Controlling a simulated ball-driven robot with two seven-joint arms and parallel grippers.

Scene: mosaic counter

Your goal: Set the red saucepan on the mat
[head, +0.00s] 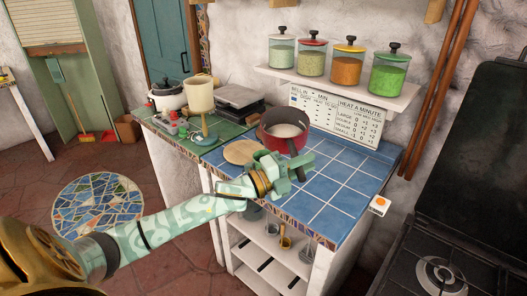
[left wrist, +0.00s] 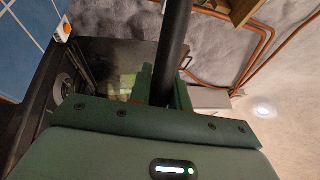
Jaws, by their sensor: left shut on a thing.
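The red saucepan (head: 268,138), with something pale inside, is at the back of the blue-tiled counter, upright or nearly so. I cannot tell whether its base touches the tiles. A round tan mat (head: 238,152) lies just left of it on the counter, partly covered by my arm. My left gripper (head: 297,170) is in front of the saucepan, shut on its handle. In the left wrist view the dark handle (left wrist: 174,45) rises from between the fingers (left wrist: 165,98). My right gripper is not in view.
A shelf (head: 340,88) with several jars hangs above. Bare blue tiles (head: 345,178) lie right; a stove (head: 445,265) stands beyond.

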